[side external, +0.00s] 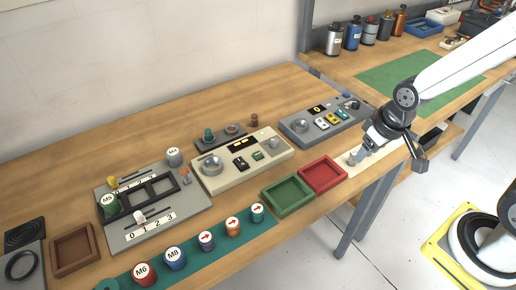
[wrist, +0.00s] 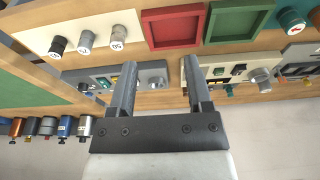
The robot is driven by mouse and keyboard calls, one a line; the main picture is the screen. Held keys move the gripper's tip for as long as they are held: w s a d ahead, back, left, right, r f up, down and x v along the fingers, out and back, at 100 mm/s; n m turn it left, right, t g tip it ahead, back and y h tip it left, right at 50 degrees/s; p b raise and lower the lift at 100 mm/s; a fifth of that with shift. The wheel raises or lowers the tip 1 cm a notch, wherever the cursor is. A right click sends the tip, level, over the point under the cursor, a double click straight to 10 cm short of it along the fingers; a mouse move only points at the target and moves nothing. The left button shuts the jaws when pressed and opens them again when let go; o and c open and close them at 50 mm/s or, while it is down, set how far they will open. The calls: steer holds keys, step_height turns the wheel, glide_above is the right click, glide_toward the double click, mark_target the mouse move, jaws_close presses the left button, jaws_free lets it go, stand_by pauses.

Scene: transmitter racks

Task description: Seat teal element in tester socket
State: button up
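A teal cylinder (side external: 257,212) with a red arrow on its white top stands at the right end of the teal strip; it also shows in the wrist view (wrist: 291,20) at the upper right. Another small teal piece (side external: 208,135) stands on a low dark box (side external: 221,138) behind the beige panel. I cannot tell for certain which unit holds the tester socket. My gripper (wrist: 160,65) is open, with nothing between its fingers. In the side view my gripper (side external: 367,150) is at the right, above the cream strip, well apart from both teal pieces.
Red (side external: 323,175) and green (side external: 288,195) trays lie between my gripper and the teal strip (side external: 190,262). A beige panel (side external: 241,160) and a grey panel (side external: 325,122) stand behind them. Small labelled cylinders stand on the cream strip (wrist: 67,16). A grey rack (side external: 150,215) is at left.

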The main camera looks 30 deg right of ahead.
steer(key=shift+o, duration=0.9)
steer(key=n+g+y, duration=0.1)
steer(key=n+g, duration=0.2)
steer(key=n, duration=1.5)
glide_above(255, 209)
steer(key=d, duration=0.1)
step_height(255, 209, down, 4)
steer(key=shift+f, duration=0.25)
steer(key=shift+a+f, duration=0.1)
steer(key=shift+f, duration=1.2)
